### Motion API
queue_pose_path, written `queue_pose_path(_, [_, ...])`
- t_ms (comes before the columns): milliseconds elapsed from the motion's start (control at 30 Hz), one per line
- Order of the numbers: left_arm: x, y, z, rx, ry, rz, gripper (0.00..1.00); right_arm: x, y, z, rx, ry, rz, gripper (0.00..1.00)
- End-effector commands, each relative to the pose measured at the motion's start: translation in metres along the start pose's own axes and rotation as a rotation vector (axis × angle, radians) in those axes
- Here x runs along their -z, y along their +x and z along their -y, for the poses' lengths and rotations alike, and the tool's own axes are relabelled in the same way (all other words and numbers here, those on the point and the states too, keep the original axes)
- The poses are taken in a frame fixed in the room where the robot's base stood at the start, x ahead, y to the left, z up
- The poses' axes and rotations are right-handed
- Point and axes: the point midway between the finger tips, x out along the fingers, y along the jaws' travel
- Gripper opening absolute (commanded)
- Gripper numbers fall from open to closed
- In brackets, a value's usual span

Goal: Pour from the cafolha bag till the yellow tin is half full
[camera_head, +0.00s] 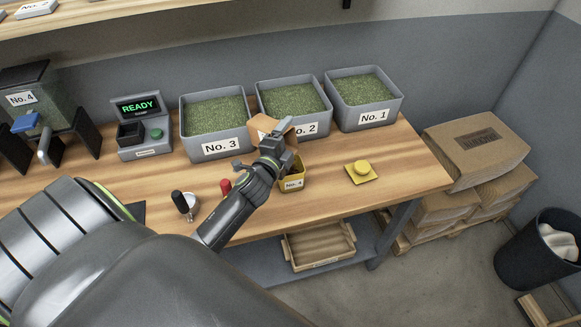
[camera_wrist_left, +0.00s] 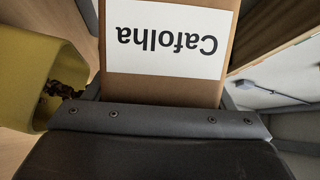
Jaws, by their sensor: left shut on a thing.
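My left gripper (camera_head: 280,142) is shut on the brown Cafolha bag (camera_head: 261,126), whose white label fills the top of the left wrist view (camera_wrist_left: 165,40). The bag is tilted above the yellow tin (camera_head: 291,182), which has a "No. 4" label and stands on the bench below the gripper. The tin's wall also shows at the left of the left wrist view (camera_wrist_left: 22,85). Dark brown beans (camera_wrist_left: 64,90) show between the tin's opening and the bag. The arm hides part of the tin, and its fill level cannot be seen. My right gripper is not in view.
Grey bins No. 3 (camera_head: 215,148), No. 2 (camera_head: 312,130) and No. 1 (camera_head: 372,118), full of green beans, stand behind. A yellow knobbed lid (camera_head: 361,170) lies right of the tin. A display reading READY (camera_head: 140,108) is at left. The bench's right end is clear.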

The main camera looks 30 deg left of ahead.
Motion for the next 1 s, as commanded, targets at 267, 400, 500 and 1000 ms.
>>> queue_pose_path(267, [-0.0003, 0.0001, -0.0016, 0.0, 0.0, 0.0, 0.5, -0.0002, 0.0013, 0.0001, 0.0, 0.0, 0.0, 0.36])
queue_pose_path(400, [0.0, 0.0001, -0.0019, 0.002, 0.005, -0.001, 0.5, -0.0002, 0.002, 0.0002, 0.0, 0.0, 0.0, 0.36])
queue_pose_path(500, [0.0007, -0.0002, -0.002, 0.009, 0.027, 0.0, 0.5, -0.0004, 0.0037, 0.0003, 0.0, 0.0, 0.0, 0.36])
queue_pose_path(1000, [0.0003, 0.0, -0.0046, 0.01, 0.029, -0.001, 0.5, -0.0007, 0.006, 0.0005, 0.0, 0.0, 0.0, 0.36])
